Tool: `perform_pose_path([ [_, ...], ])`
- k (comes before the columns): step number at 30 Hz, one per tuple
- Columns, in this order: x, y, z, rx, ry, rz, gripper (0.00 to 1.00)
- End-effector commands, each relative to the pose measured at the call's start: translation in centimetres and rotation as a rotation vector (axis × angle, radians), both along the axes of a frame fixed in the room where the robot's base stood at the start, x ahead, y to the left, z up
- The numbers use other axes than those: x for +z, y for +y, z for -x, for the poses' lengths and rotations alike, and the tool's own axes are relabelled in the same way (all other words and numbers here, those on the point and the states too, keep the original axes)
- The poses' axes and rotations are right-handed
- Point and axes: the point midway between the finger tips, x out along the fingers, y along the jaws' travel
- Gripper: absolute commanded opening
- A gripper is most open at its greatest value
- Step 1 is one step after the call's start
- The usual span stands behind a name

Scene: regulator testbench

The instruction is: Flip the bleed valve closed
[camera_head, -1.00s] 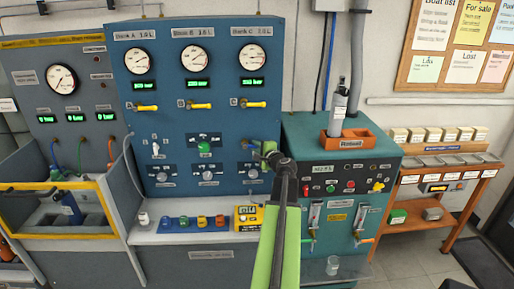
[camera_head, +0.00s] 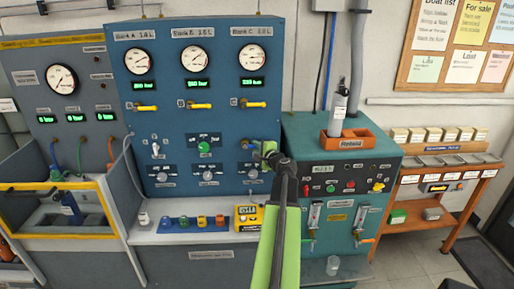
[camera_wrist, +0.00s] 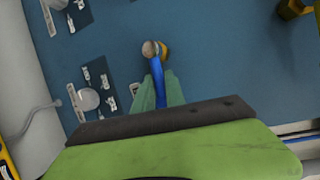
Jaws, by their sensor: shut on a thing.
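A blue lever (camera_wrist: 157,78) with a pale round end and a brass-coloured fitting sticks out from the blue panel. I take it to be the bleed valve's handle; no label on it can be read. My gripper (camera_wrist: 159,92) is shut on this lever, with one pale green finger on each side. In the head view my gripper (camera_head: 264,149) is at the lower right part of the blue panel (camera_head: 225,120), near its right edge. There, the gripper mostly hides the lever, and a bit of blue and green shows at its left.
Gauges and yellow valve handles (camera_head: 199,105) sit higher on the panel. Knobs (camera_head: 208,175) and a green button (camera_head: 204,147) are to the left. Below is a ledge with small coloured blocks and a yellow meter (camera_head: 248,218). A teal cabinet (camera_head: 345,155) stands close at the right.

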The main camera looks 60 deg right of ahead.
Motion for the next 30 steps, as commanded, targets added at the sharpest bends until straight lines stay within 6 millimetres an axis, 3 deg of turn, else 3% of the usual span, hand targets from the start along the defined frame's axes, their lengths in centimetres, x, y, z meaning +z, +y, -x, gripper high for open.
perform_pose_path([
  [26,0.58,-0.1,0.01,-0.001,0.082,0.06,0.0],
  [27,0.58,-0.11,0.01,-0.002,0.082,0.06,0.17],
  [30,0.58,-0.11,0.03,-0.002,0.082,0.06,0.3],
])
